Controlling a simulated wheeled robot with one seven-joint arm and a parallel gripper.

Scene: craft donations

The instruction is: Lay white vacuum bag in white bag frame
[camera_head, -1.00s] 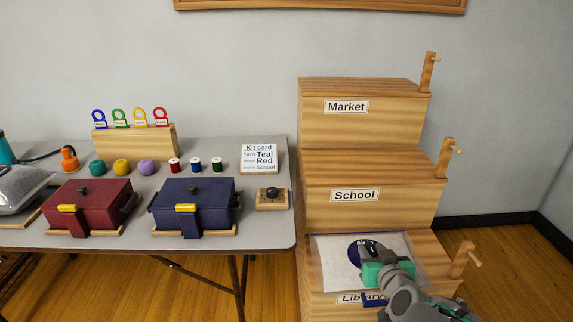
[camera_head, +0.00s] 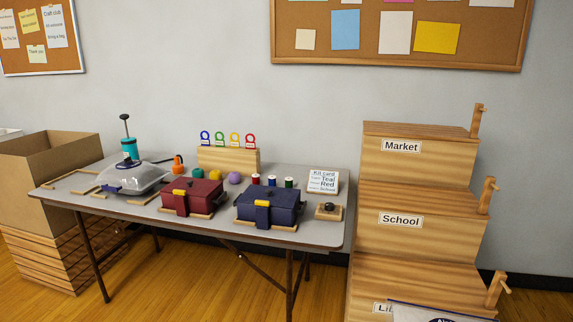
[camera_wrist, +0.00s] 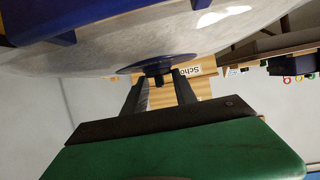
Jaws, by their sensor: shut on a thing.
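The white vacuum bag (camera_wrist: 215,48) fills the top of the wrist view, with a dark blue disc (camera_wrist: 135,69) at its near edge. In the head view only the bag's upper part (camera_head: 410,312) shows at the bottom right, in front of the Library step, with part of its dark blue print. My gripper (camera_wrist: 158,78) is shut at the bag's blue disc; it is out of the head view. An empty wooden outline (camera_head: 62,177) lies at the table's left end; I cannot tell whether it is the white bag frame.
A filled clear bag (camera_head: 135,180) with a teal pump (camera_head: 129,150) stands beside the outline. A red box (camera_head: 192,195) and a blue box (camera_head: 270,205) sit further right on the table (camera_head: 225,226). Stepped wooden shelves (camera_head: 415,180) have upright posts. A tall cardboard box (camera_head: 40,175) stands left.

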